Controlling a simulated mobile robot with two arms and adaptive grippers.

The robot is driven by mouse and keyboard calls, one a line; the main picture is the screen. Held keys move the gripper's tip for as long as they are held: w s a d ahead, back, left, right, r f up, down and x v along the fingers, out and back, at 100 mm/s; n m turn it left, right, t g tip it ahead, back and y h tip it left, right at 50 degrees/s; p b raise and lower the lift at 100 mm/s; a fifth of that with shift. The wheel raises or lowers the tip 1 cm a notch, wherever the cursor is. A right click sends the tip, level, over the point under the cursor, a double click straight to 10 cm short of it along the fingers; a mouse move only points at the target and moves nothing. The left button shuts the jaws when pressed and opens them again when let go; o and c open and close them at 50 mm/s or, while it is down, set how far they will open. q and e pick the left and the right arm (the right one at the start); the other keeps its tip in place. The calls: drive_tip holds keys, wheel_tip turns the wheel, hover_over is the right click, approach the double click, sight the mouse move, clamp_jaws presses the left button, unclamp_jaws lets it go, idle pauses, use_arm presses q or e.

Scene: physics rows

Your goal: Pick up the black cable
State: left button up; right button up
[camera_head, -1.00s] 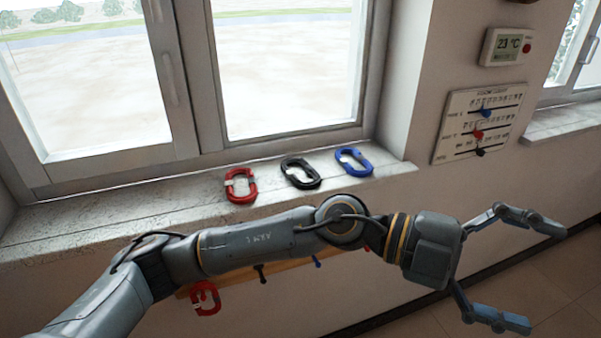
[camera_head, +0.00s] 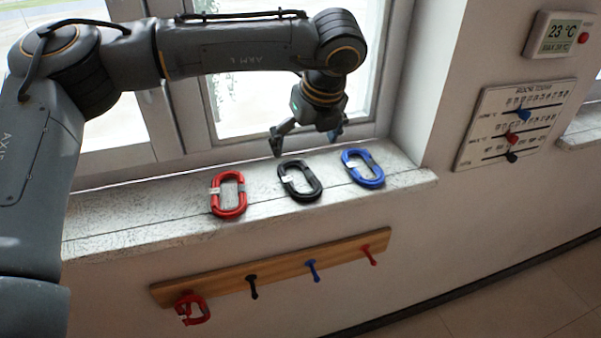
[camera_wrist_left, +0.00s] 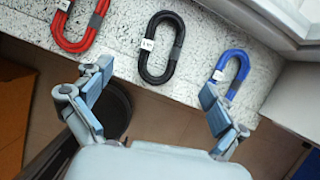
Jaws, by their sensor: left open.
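The black cable (camera_head: 300,181) is a coiled oval loop with a pale tag, lying on the window sill between a red and a blue one. In the left wrist view the black cable (camera_wrist_left: 161,47) lies ahead of the fingers, at the top middle. My left gripper (camera_head: 307,142) is open and empty. It hangs from above over the sill, just behind and above the black cable. In the left wrist view its fingers (camera_wrist_left: 151,97) are spread apart, with nothing between them. My right gripper does not show.
The red cable (camera_head: 229,194) and the blue cable (camera_head: 363,168) lie close on either side. Below the sill (camera_head: 140,225) is a wooden rack (camera_head: 285,268) with coloured pegs; another red coil (camera_head: 192,309) hangs at its left end. The window stands behind.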

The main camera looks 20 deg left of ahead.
sight(298, 181)
use_arm(q)
drive_tip(key=x, duration=0.3)
drive_tip(key=p+x, duration=0.1)
drive_tip(key=x, duration=0.2)
drive_tip(key=shift+w+d+f+p, duration=0.1)
drive_tip(key=shift+d+f+p, duration=0.05)
drive_tip(key=shift+f+p, duration=0.2)
drive_tip(key=x, duration=0.1)
drive_tip(key=p+x, duration=0.1)
drive_tip(key=x, duration=0.1)
drive_tip(key=shift+d+f, duration=0.15)
drive_tip(key=shift+f, duration=0.2)
drive_tip(key=shift+w+f, duration=0.1)
drive_tip(key=shift+f, duration=0.1)
drive_tip(key=c, duration=1.3)
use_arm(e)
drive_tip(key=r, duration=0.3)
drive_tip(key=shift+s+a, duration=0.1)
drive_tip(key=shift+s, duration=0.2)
